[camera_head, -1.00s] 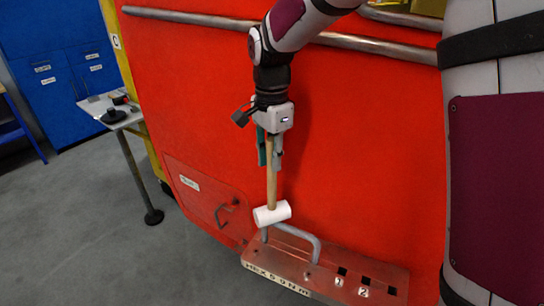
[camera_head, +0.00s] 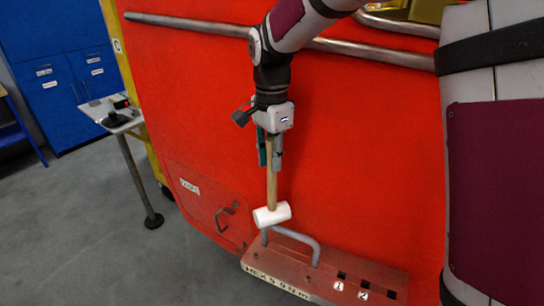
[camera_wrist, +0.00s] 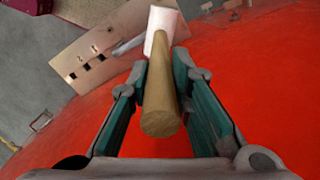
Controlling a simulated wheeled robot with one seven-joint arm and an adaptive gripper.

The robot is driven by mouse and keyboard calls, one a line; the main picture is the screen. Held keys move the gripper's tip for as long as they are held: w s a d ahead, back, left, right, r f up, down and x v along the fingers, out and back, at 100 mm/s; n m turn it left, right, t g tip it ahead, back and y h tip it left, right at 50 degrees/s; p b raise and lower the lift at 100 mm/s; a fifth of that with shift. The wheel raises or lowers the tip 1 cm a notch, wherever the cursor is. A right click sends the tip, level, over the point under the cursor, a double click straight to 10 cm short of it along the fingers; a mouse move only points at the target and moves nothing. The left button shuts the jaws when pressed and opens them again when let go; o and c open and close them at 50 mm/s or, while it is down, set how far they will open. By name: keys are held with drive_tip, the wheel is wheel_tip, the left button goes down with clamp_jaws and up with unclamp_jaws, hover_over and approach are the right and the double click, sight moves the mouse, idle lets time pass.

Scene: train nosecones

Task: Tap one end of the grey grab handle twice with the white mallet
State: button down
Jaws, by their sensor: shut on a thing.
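My gripper (camera_head: 270,163) is shut on the wooden handle of the white mallet (camera_head: 272,215), which hangs with its head down. In the wrist view, the mallet's wooden handle (camera_wrist: 164,98) stands between the green-padded fingers, with the white head beyond it. The grey grab handle (camera_head: 298,237) is a bent bar on the reddish step plate (camera_head: 290,268). The mallet head is at the grab handle's left end and hides a little of it; I cannot tell whether they touch. In the wrist view the grab handle (camera_wrist: 127,46) is partly hidden behind the mallet.
The step plate has several dark square holes at its right, with labels 1 and 2. A red panel rises behind, with a long grey rail (camera_head: 190,24) above. A small side table (camera_head: 112,115) stands at left, before blue cabinets (camera_head: 65,75). Grey floor is clear at lower left.

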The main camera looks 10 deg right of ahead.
sight(272, 139)
drive_tip(key=shift+s+f, duration=0.1)
drive_tip(key=shift+f, duration=0.7)
idle(1.3)
drive_tip(key=shift+r+p, duration=0.65)
drive_tip(key=shift+r, duration=2.5)
